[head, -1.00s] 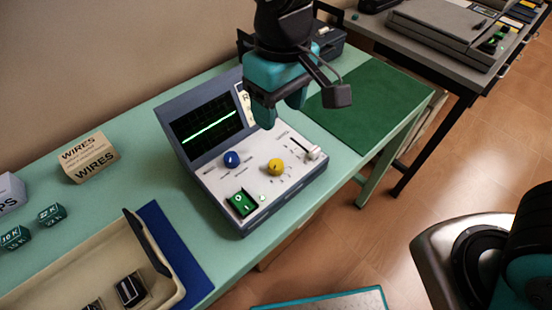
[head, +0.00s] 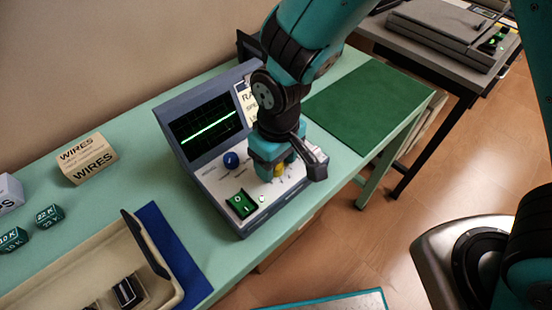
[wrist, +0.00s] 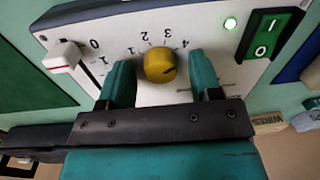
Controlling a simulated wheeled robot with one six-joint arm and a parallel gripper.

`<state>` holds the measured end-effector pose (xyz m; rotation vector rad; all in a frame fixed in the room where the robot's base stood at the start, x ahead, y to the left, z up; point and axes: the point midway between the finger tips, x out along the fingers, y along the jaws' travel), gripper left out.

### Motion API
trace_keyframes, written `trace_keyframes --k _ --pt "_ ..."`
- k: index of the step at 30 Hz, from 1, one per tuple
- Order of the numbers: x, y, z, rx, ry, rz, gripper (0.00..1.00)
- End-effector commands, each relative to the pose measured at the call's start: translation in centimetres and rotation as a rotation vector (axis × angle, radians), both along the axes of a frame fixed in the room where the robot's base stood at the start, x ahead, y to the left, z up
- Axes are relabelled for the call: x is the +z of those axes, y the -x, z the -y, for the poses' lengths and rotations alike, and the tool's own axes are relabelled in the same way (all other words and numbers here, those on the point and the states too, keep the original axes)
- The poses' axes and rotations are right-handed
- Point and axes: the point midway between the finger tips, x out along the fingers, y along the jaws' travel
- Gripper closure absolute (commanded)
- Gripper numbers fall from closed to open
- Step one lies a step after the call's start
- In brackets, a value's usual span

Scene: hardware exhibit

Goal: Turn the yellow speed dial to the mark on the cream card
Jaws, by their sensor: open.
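The yellow dial (wrist: 160,67) sits on the instrument's pale panel, with numbers printed around it. A dark pointer line shows on its face, but I cannot tell exactly which mark it meets. My gripper (wrist: 159,62) is open, with one teal finger on each side of the dial and a visible gap to each. In the head view my gripper (head: 274,168) is down at the panel and covers most of the dial (head: 280,170). The cream card (head: 243,98) stands beside the screen; my arm hides much of it, so its mark is unreadable.
On the panel are a blue knob (head: 231,160), a green rocker switch (head: 241,204) and a white slider (wrist: 62,56) close to the fingers. A cream tray (head: 90,245) and WIRES box (head: 88,160) lie left.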

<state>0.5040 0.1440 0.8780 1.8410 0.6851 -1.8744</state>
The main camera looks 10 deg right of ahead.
Motion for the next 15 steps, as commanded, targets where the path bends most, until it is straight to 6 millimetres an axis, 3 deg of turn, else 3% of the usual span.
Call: trace_keyframes --k 2,8,15 --pt "0.02 0.00 0.00 0.000 0.000 0.000 0.42" --pt "0.04 0.00 0.00 0.000 0.000 0.000 0.88" --pt "0.07 -0.02 0.01 0.009 0.000 0.000 0.91"
